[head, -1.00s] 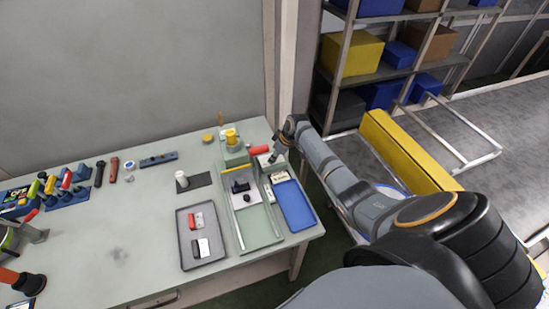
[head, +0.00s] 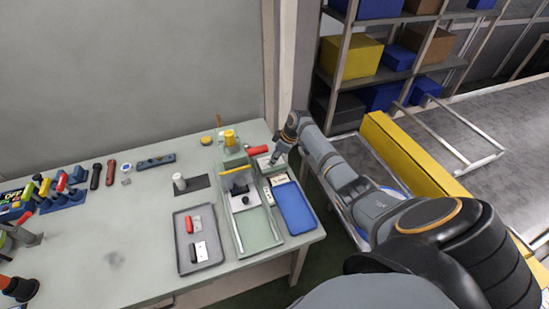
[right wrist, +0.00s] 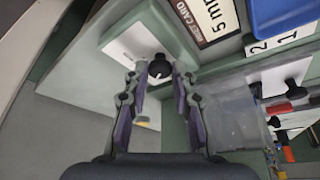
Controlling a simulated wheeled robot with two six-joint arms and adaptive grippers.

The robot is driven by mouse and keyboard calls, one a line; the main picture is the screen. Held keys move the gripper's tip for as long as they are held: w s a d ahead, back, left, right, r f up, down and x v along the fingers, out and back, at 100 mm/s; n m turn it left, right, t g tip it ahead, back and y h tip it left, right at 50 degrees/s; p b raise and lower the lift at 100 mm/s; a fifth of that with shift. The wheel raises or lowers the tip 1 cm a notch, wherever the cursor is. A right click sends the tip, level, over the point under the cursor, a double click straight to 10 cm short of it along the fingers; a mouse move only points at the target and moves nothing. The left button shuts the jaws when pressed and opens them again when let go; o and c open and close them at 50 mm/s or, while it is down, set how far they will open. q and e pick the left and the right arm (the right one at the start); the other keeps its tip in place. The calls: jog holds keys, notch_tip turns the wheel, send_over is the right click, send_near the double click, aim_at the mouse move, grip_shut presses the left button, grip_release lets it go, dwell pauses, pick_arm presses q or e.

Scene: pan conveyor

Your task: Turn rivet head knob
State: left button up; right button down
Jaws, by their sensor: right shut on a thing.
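A round black knob (right wrist: 159,67) stands on a white plate (right wrist: 135,45) in the right wrist view. My right gripper (right wrist: 160,76) is shut on this knob, with one finger on each side of it. In the head view, my right gripper (head: 275,160) is at the small light box (head: 268,168) at the table's right end, beside the green stand. The knob is too small and too covered by the gripper to make out there.
A green stand with a yellow top (head: 230,138) and a red cylinder (head: 257,150) are close by. A blue tray (head: 295,208), a green channel (head: 262,240) and a grey tray (head: 181,250) lie nearer. The table's middle left is clear.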

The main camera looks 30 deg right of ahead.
jog(key=c, duration=1.1)
grip_release()
jog(key=shift+d+r, duration=0.1)
jog(key=shift+r, duration=0.3)
jog(key=v, duration=1.1)
jog(key=shift+r, duration=0.1)
